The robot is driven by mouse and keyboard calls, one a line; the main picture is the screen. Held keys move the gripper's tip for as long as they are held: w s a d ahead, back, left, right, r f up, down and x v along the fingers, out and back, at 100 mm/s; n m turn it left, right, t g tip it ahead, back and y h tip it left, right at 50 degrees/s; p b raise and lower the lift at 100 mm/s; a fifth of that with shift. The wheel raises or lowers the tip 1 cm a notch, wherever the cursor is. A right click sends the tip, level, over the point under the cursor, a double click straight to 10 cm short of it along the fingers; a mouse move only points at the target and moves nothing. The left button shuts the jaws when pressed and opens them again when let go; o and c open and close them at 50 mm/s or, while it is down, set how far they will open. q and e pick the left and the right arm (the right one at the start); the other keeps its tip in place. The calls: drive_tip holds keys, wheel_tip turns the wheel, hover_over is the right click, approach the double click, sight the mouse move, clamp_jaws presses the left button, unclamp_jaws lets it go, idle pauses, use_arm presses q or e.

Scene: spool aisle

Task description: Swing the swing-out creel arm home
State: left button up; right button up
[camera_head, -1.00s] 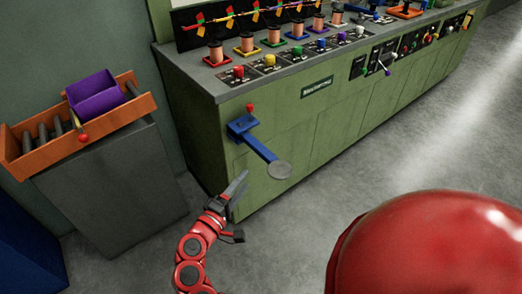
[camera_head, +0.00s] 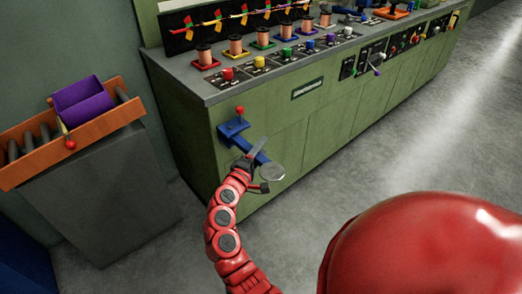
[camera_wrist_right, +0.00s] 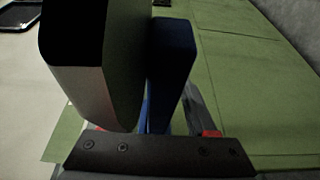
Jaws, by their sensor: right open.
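The swing-out creel arm (camera_head: 260,157) is a blue bar on a blue bracket (camera_head: 233,128) with a red knob on top. My left gripper is not in view.
The green cabinet (camera_head: 290,135) carries a row of spools (camera_head: 236,45) and coloured knobs on top. A grey stand (camera_head: 115,195) with an orange tray (camera_head: 100,126) and a purple bin (camera_head: 84,102) is at the left. Open grey floor lies to the right.

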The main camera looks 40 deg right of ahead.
clamp_jaws()
idle(1.4)
